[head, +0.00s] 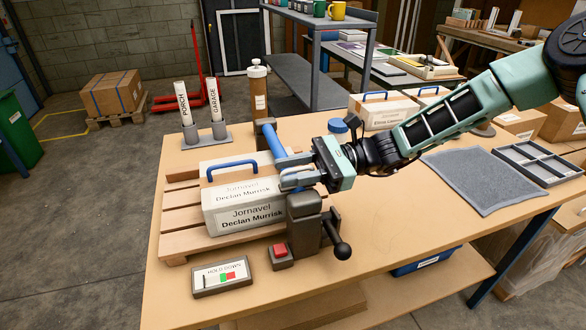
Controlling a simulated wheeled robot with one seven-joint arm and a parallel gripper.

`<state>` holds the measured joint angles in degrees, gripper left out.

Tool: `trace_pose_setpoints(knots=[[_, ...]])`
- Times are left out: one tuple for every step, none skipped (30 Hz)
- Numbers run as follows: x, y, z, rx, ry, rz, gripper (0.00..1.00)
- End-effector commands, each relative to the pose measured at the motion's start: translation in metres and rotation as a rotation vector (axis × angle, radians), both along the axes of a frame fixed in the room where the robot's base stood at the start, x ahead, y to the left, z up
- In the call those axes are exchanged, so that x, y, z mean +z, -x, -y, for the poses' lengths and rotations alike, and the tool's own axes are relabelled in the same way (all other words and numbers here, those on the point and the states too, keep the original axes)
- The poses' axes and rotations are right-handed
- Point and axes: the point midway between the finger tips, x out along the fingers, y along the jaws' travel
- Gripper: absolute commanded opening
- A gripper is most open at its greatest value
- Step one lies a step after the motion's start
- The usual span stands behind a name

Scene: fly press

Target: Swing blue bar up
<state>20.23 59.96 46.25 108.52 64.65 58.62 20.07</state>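The blue bar (272,141) runs from a dark grey post (264,130) at the back towards the front, low at the right side of a pale box. My gripper (284,170) reaches in from the right, its fingers at the bar's near part and a little apart from each other. The fingers cover that part, so I cannot tell whether they touch or clasp the bar. A dark grey block (304,205) with a black ball-ended lever (342,250) stands just in front of the gripper. The pale box (243,208), labelled Jornavel Declan Murrisk, has a blue carry handle (232,164).
The box sits on a wooden slatted pallet (178,222) on the table. A red button (281,250) and a "HOLD DOWN" panel (221,277) lie in front. Labelled tubes (184,104) and a brown bottle (258,90) stand behind. A grey mat (483,178) lies at right.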

Motion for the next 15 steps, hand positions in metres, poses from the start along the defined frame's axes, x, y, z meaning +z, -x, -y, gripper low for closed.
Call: trace_pose_setpoints(knots=[[0.0, 0.0, 0.0001, 0.0, 0.0, 0.0, 0.31], [-0.0001, 0.0, 0.0001, 0.0, 0.0, 0.0, 0.28], [-0.0001, 0.0, 0.0001, 0.0, 0.0, 0.0, 0.17], [-0.0001, -0.0001, 0.0002, 0.0, 0.0, 0.0, 0.08], [-0.0001, -0.0001, 0.0002, 0.0, 0.0, 0.0, 0.0], [-0.0001, -0.0002, 0.0002, 0.0, 0.0, 0.0, 0.0], [-0.0001, -0.0003, 0.0002, 0.0, 0.0, 0.0, 0.0], [-0.0001, -0.0003, 0.0002, 0.0, 0.0, 0.0, 0.0], [0.0001, -0.0004, 0.0003, -0.001, 0.0, 0.0, 0.0], [0.0002, -0.0005, 0.0003, -0.001, 0.0, 0.0, 0.0], [0.0006, -0.0006, 0.0002, -0.001, 0.0, 0.0, 0.0], [0.0017, -0.0008, 0.0002, -0.001, 0.001, -0.002, 0.0], [0.0028, -0.001, 0.0001, -0.001, 0.002, -0.004, 0.0], [0.0041, -0.0014, 0.0001, -0.001, 0.003, -0.007, 0.0], [0.0067, -0.0019, 0.0, -0.001, 0.004, -0.011, 0.0]])
